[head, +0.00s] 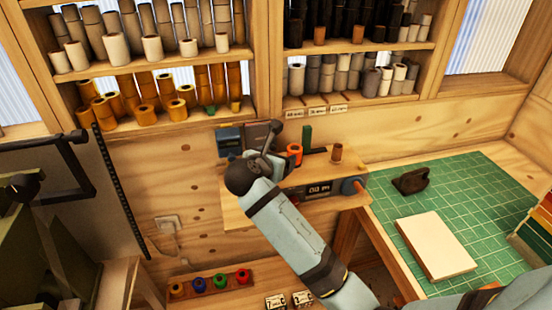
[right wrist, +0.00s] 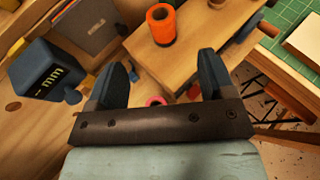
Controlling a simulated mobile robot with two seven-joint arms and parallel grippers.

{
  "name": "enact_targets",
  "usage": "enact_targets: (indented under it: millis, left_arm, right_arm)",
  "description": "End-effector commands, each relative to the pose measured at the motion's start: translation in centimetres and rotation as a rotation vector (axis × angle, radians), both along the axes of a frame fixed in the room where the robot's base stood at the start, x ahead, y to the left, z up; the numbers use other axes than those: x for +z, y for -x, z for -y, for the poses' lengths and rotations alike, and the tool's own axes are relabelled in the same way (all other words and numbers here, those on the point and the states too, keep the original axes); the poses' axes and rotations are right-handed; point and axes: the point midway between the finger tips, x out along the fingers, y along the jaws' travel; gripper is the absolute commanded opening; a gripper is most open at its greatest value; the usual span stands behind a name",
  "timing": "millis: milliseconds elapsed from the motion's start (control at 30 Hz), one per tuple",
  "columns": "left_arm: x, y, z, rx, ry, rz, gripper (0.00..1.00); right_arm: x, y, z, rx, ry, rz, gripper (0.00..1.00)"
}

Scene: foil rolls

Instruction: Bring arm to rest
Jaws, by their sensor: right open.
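My right arm reaches up from the lower right in the head view. Its gripper (head: 268,145) is in front of the small wooden wall shelf (head: 240,215). In the right wrist view the two dark fingers of my right gripper (right wrist: 162,72) stand wide apart with nothing held between them. An orange roll (head: 294,153) stands on the shelf just beyond the gripper; it also shows in the right wrist view (right wrist: 162,28), past the fingertips. My left gripper is in neither view.
A dark box marked "mm" (right wrist: 45,80) is left of the fingers. A display unit (head: 318,190) sits at the shelf front. A green mat (head: 480,200) with a pale block (head: 437,246) lies at right. Racks of rolls (head: 150,45) fill the wall. Coloured rolls (head: 220,281) sit below.

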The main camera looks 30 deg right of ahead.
Motion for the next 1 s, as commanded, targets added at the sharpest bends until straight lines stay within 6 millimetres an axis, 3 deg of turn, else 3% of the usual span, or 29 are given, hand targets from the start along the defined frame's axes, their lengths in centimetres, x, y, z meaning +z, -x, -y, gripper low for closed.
enact_targets:
  millis: [267,367,467,567,700,900,1000]
  left_arm:
    - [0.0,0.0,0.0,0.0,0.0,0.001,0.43]
    - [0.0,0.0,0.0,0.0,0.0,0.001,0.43]
    - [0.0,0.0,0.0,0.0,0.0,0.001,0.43]
    - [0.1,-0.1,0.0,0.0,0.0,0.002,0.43]
    - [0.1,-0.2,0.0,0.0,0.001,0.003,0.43]
    - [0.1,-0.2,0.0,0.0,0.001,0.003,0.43]
    - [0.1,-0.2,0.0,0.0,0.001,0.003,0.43]
  right_arm:
    - [-0.3,0.1,0.0,0.001,-0.007,0.004,0.76]
    - [-2.2,0.5,-0.3,0.017,-0.064,0.039,0.76]
    - [-6.4,1.6,-1.0,0.04,-0.218,0.125,0.76]
    - [-11.9,3.9,-2.2,0.041,-0.476,0.244,0.76]
    - [-19.0,8.7,-4.2,-0.05,-0.916,0.403,0.76]
    - [-25.8,17.5,-6.9,-0.386,-1.569,0.59,0.76]
    - [-27.6,21.8,-7.6,-0.615,-1.848,0.67,0.76]
